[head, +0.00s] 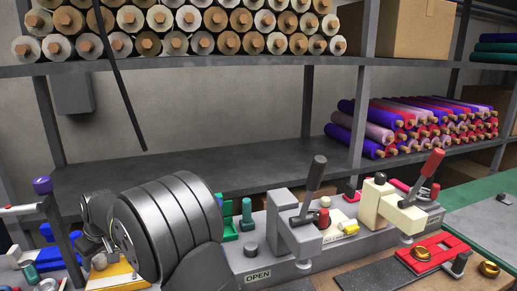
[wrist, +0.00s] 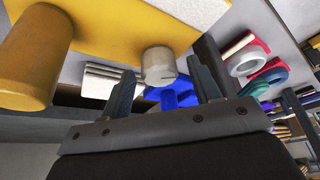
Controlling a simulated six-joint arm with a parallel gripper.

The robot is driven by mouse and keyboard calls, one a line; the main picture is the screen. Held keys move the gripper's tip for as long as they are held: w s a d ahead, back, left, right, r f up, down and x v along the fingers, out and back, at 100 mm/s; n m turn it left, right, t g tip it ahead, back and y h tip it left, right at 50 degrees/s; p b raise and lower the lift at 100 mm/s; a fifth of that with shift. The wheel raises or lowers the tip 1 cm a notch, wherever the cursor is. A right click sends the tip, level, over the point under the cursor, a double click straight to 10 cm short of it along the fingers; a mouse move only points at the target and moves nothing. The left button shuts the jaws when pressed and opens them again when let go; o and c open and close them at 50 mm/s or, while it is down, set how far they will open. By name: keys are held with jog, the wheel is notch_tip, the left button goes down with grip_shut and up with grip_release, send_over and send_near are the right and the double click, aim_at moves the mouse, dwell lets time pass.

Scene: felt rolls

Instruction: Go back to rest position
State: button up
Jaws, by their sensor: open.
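My gripper (wrist: 158,92) is open in the wrist view, its two dark fingers well apart with nothing held between them. Past the fingertips are a pale grey cylinder (wrist: 158,66) and a blue object (wrist: 178,97), which show in the gap but are not gripped. In the head view my arm fills the lower left, and the gripper's fingers cannot be made out there.
A workbench holds lever presses, one with a dark handle (head: 314,177) and one with a red handle (head: 432,162). A red plate (head: 437,256) lies at right. Shelves behind hold beige rolls (head: 187,42) and purple and red rolls (head: 415,122). The middle shelf (head: 210,165) has free room.

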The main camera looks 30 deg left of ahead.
jog(key=shift+r, duration=0.15)
jog(key=v, duration=1.8)
jog(key=x, duration=1.7)
jog(key=shift+a+f, duration=0.1)
jog(key=shift+f, duration=0.2)
jog(key=shift+a+f, duration=0.15)
jog(key=shift+f, duration=0.1)
jog(key=shift+w+n+g, duration=0.1)
jog(key=shift+n+g, duration=0.2)
jog(key=shift+n, duration=0.4)
jog(key=s+v, duration=0.1)
jog(key=v, duration=1.6)
jog(key=s+d+f+m+t+y, duration=0.3)
jog(key=s+d+f+m+t, duration=0.1)
jog(key=s+m, duration=0.1)
jog(key=shift+d+f+m+y, duration=0.3)
jog(key=shift+d+m+y, duration=0.1)
jog(key=shift+m, duration=0.1)
jog(key=shift+w, duration=0.1)
